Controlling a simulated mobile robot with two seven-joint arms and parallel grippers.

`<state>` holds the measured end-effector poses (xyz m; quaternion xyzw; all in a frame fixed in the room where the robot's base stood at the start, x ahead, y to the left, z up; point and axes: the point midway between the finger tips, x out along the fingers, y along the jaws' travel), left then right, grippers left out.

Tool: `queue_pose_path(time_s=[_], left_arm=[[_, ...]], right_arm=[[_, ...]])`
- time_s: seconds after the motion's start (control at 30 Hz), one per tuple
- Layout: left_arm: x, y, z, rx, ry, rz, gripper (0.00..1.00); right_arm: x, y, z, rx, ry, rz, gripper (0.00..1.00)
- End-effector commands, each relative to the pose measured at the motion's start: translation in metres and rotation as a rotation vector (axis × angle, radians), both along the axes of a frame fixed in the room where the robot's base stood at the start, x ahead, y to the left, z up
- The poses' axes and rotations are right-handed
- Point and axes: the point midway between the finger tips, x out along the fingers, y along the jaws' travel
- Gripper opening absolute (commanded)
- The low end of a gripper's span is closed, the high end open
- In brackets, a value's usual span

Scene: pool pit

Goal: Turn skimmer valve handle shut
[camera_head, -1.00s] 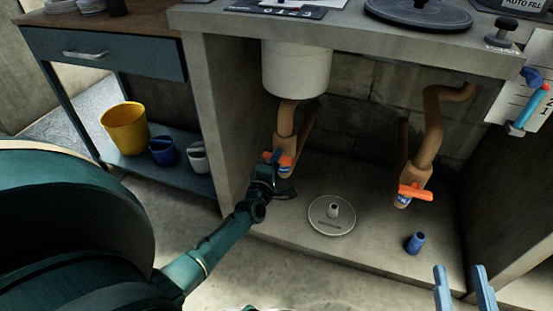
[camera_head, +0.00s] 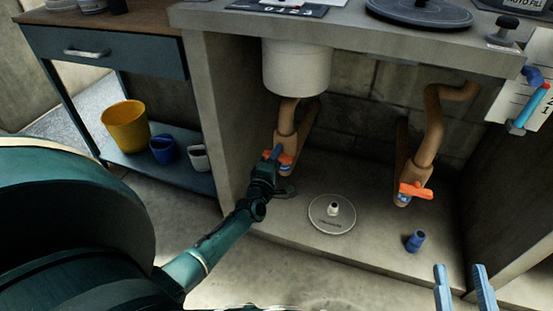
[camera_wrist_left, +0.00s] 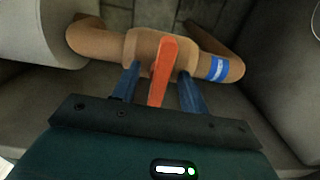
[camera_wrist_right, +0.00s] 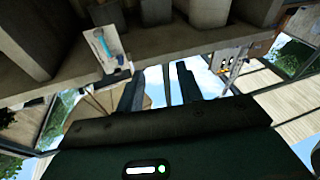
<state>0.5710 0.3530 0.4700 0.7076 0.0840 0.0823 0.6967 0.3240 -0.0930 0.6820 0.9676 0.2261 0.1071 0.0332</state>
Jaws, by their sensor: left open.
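An orange valve handle (camera_head: 285,158) sits on the left brown pipe (camera_head: 286,112) under a white cylinder (camera_head: 297,68). My left gripper (camera_head: 276,155) is at this handle. In the left wrist view the handle (camera_wrist_left: 162,72) stands between the two blue fingers of the left gripper (camera_wrist_left: 160,88), which are apart with a gap on each side. There the handle lies across the pipe, which bears a blue label band (camera_wrist_left: 217,68). Another orange handle (camera_head: 416,191) is on the right pipe (camera_head: 432,120). My right gripper (camera_head: 462,288) is open and empty at the lower right.
A round white lid (camera_head: 331,214) and a small blue cylinder (camera_head: 415,241) are on the pit floor. A concrete counter (camera_head: 345,40) hangs above, with a concrete wall left of the valve. A shelf at left holds a yellow bucket (camera_head: 125,127) and smaller containers.

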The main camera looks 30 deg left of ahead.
Motion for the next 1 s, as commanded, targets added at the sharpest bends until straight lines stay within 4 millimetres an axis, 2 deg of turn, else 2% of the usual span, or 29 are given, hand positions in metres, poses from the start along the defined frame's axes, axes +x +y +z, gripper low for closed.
queue_pose_path(time_s=[0.13,0.23,0.33,0.5,0.7,0.8,1.0], left_arm=[[-0.007,-0.002,0.001,0.0,0.001,0.0,0.44],[-0.021,-0.005,0.002,-0.001,0.003,-0.001,0.44],[-0.042,-0.01,0.002,-0.001,0.004,-0.001,0.44],[-0.08,-0.019,0.002,-0.002,0.005,-0.001,0.44],[-0.114,-0.027,0.001,0.001,0.002,-0.001,0.44],[-0.123,-0.03,0.001,0.0,0.001,-0.001,0.44],[-0.129,-0.031,0.0,0.0,0.0,0.0,0.44]], right_arm=[[0.0,0.0,0.004,-0.004,-0.002,-0.001,0.36],[0.0,0.0,0.01,-0.014,-0.011,-0.003,0.36],[-0.001,-0.001,0.012,-0.035,-0.013,-0.009,0.36],[-0.002,-0.005,0.005,-0.08,0.002,-0.024,0.36],[-0.003,-0.006,0.004,-0.105,0.003,-0.032,0.36],[-0.005,-0.006,0.001,-0.11,0.009,-0.034,0.36],[-0.005,-0.006,-0.003,-0.113,0.014,-0.037,0.36]])
